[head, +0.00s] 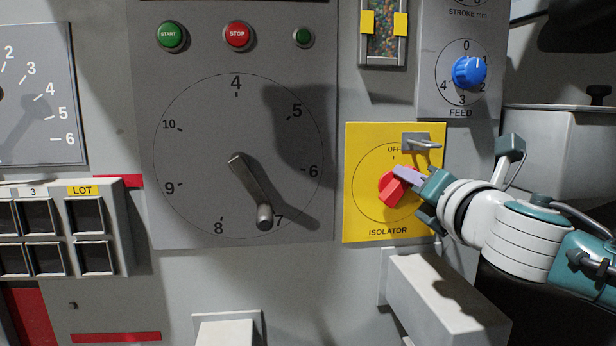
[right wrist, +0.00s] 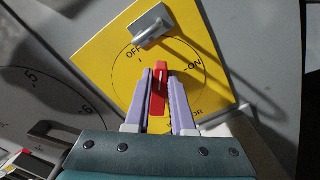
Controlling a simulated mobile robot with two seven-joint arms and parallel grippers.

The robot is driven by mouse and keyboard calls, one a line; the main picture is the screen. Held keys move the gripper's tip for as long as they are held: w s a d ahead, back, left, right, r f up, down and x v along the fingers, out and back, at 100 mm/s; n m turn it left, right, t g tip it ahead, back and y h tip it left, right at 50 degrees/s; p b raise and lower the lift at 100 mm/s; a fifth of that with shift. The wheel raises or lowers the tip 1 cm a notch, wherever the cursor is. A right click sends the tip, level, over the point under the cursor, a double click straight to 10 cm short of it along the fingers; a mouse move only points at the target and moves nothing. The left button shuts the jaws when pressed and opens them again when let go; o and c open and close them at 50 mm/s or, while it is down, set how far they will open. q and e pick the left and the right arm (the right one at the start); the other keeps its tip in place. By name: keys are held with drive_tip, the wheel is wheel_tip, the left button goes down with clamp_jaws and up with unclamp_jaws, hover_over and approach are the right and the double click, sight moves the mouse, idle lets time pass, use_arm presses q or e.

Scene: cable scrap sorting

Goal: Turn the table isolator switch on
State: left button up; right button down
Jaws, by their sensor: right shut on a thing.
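The isolator switch is a red handle (head: 391,188) on a yellow plate (head: 361,222) marked OFF at the top and ISOLATOR below. My right gripper (head: 405,185) reaches in from the right and is shut on the handle. In the right wrist view, the red handle (right wrist: 159,90) stands between my two purple fingers. It points between the OFF and ON marks. The ON mark is hidden by my gripper in the head view but shows in the right wrist view. My left gripper is not in view.
A grey metal hasp (head: 420,141) sticks out of the plate just above my gripper. A grey box (head: 440,295) juts out below the plate. Left is a large dial with a lever (head: 252,190); a blue feed knob (head: 469,72) is at upper right.

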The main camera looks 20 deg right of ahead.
drive_tip(key=shift+s+d+f+m+b, duration=0.15)
drive_tip(key=shift+f+m, duration=0.15)
drive_tip(key=shift+m, duration=1.4)
drive_tip(key=shift+w+d+f+m+b, duration=0.1)
drive_tip(key=shift+f+m+b, duration=0.15)
drive_tip(key=shift+m, duration=1.45)
drive_tip(key=shift+s+d+f+m+b, duration=0.15)
drive_tip(key=shift+f+m, duration=0.15)
drive_tip(key=shift+m, duration=1.4)
drive_tip(key=shift+w, duration=0.1)
drive_tip(key=c, duration=0.8)
unclamp_jaws()
drive_tip(key=shift+o, duration=0.2)
drive_tip(key=p+v, duration=0.1)
drive_tip(key=v, duration=0.9)
